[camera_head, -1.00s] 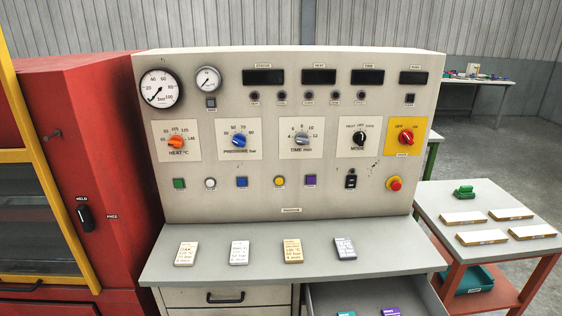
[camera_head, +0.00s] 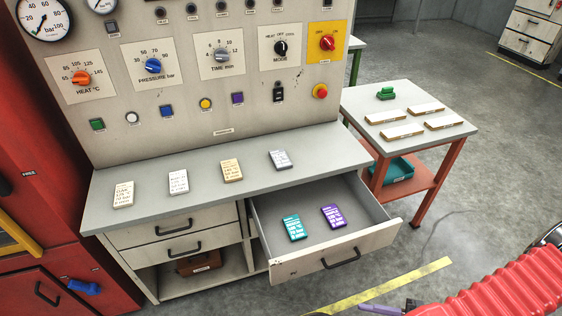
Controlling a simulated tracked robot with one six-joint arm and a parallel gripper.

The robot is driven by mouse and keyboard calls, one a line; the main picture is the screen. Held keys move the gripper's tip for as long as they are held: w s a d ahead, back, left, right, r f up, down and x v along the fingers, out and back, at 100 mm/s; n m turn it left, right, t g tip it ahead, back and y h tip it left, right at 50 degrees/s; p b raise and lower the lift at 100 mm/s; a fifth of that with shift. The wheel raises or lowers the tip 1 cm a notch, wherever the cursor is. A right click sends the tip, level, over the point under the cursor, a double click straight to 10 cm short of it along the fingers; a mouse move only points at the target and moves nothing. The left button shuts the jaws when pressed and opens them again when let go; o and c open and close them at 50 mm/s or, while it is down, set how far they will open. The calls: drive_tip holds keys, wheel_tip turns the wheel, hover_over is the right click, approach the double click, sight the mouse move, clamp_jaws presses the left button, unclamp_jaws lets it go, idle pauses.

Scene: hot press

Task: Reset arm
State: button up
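My gripper does not show clearly. A red ribbed sleeve, which seems to be part of my own arm, fills the bottom right corner, with a dark metallic part at the right edge. The press console (camera_head: 200,75) stands at the back with its gauges, knobs and buttons. Below it is a grey worktop (camera_head: 255,185) with several pale cards lying in a row. The right drawer (camera_head: 375,218) under the worktop is pulled open. A teal card (camera_head: 295,228) and a purple card (camera_head: 333,216) lie inside it.
A side table (camera_head: 399,97) at right holds several white-topped slabs and a green object (camera_head: 386,93); a teal bin (camera_head: 395,171) sits on its lower shelf. A red cabinet (camera_head: 60,215) stands at left. A yellow line (camera_head: 380,287) crosses the open floor before the drawer.

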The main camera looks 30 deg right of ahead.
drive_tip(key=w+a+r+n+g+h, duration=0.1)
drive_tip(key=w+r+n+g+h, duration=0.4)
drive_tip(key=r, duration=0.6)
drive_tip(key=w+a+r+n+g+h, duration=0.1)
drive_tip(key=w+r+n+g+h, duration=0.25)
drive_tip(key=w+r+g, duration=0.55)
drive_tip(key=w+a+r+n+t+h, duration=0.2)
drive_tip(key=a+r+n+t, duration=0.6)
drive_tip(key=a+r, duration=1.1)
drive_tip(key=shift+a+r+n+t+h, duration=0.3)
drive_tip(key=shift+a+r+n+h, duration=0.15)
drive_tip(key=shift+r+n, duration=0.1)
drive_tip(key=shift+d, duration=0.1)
